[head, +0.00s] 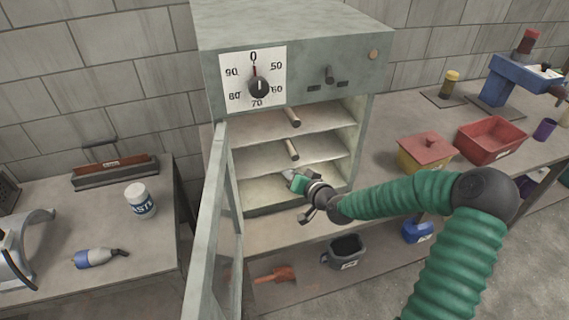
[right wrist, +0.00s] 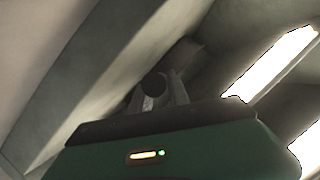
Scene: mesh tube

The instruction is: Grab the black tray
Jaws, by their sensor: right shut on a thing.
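My right arm reaches into the lowest compartment of the open grey-green cabinet (head: 298,30). My right gripper (head: 289,176) is at a low level there, below two shelves with rod handles. In the right wrist view, my right gripper (right wrist: 162,90) is shut on a dark round-ended handle (right wrist: 153,85). I cannot clearly make out a black tray; what the handle belongs to is mostly hidden by the gripper and shadow. My left gripper is not in view.
The cabinet door (head: 210,230) stands open at the left. An upper handle (head: 292,117) and a middle handle (head: 292,150) stick out above my gripper. A dark jug (head: 345,252) sits on the lower shelf. A red bin (head: 490,140) stands on the right bench.

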